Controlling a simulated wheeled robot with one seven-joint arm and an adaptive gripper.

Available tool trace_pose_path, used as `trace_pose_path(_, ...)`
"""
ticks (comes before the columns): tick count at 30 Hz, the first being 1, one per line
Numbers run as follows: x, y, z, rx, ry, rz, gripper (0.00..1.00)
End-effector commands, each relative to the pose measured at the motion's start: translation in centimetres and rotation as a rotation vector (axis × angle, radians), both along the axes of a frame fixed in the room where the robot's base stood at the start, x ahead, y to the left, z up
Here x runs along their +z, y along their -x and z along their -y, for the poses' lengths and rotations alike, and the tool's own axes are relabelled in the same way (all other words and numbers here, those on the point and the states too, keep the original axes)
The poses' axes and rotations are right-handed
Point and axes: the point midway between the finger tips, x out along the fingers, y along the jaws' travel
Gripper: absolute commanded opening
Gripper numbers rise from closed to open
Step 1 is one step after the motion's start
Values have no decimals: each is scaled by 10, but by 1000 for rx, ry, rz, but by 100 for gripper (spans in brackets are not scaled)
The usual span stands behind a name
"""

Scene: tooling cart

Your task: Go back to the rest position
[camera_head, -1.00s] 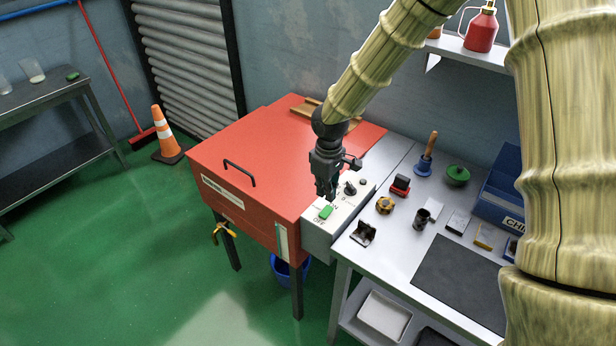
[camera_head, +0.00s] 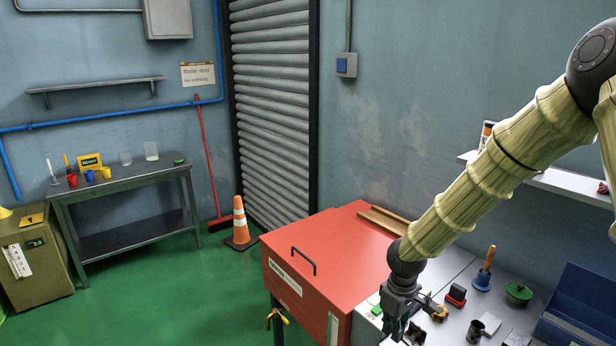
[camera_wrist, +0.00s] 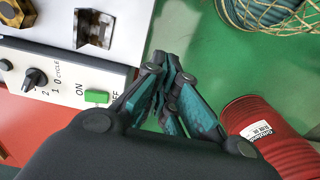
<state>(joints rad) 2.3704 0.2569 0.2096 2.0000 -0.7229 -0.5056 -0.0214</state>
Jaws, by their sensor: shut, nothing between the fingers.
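My gripper (camera_head: 397,325) hangs from my arm at the lower right of the head view, over the front edge of the cart top beside the red cabinet. In the wrist view my gripper (camera_wrist: 168,75) is shut with nothing between its fingers. Its tips are beside the white control panel (camera_wrist: 60,68) and over the green floor. The panel carries a green switch (camera_wrist: 97,97) marked ON and a black knob (camera_wrist: 35,79). The fingers are apart from the switch in the wrist view.
The red cabinet (camera_head: 340,250) stands left of the cart top (camera_head: 455,325). A red cylinder (camera_wrist: 265,135) shows in the wrist view. Green floor is open at left.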

Motion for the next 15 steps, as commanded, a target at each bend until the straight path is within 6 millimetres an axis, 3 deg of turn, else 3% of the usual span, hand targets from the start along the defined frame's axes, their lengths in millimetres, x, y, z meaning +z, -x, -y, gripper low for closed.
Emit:
trace_pose_path(10,-58,35,-24,-48,-67,-38,0)
trace_pose_path(15,-95,62,-33,-100,-107,-59,0)
